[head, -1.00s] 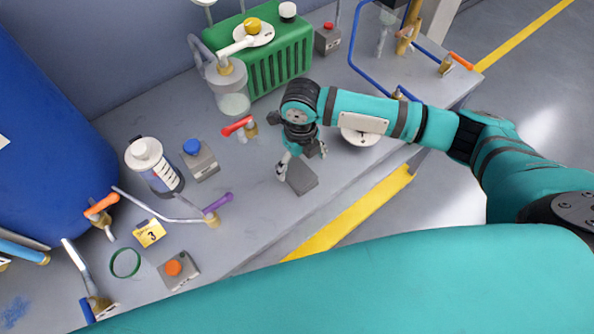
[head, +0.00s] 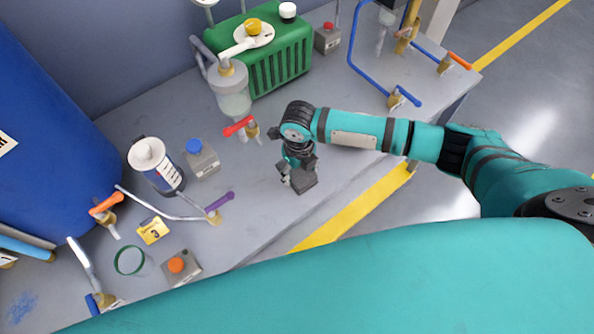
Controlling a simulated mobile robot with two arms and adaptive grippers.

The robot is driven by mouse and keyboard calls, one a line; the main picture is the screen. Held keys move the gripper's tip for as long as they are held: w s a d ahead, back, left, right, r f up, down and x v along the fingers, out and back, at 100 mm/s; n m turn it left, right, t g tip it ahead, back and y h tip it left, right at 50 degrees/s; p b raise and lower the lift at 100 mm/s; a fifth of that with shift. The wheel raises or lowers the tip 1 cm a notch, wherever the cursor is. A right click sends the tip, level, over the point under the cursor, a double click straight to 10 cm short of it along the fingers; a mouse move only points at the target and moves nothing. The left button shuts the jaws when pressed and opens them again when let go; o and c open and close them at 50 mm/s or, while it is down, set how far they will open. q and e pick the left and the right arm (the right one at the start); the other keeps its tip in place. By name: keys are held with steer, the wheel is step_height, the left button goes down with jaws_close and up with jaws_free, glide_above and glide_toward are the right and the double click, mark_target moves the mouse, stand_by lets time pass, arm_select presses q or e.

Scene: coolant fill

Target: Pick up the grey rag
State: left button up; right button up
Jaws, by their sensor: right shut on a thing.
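The grey rag (head: 301,182) is a small dark grey block-like piece on the grey bench top, near its front edge. My right gripper (head: 298,181) comes down on it from above and is shut on it. The fingers and wrist cover part of the rag. I cannot tell whether the rag is clear of the bench. My left gripper is not in view; a large teal arm surface fills the bottom of the head view.
A green unit (head: 274,58) stands behind. The bench (head: 262,210) is bare around the rag's front-left side.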

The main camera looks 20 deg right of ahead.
mark_target(298, 172)
steer(key=c, duration=0.3)
steer(key=shift+c, duration=0.2)
steer(key=shift+r, duration=0.55)
step_height(298, 172, up, 2)
steer(key=shift+w+r+b, duration=0.1)
steer(key=shift+b, duration=0.6)
steer(key=s+a+r+b, duration=0.1)
steer(key=s+a+b, duration=0.2)
steer(key=s+a, duration=0.6)
steer(key=s, duration=0.4)
steer(key=shift+s+r, duration=0.25)
steer(key=shift+r, duration=0.1)
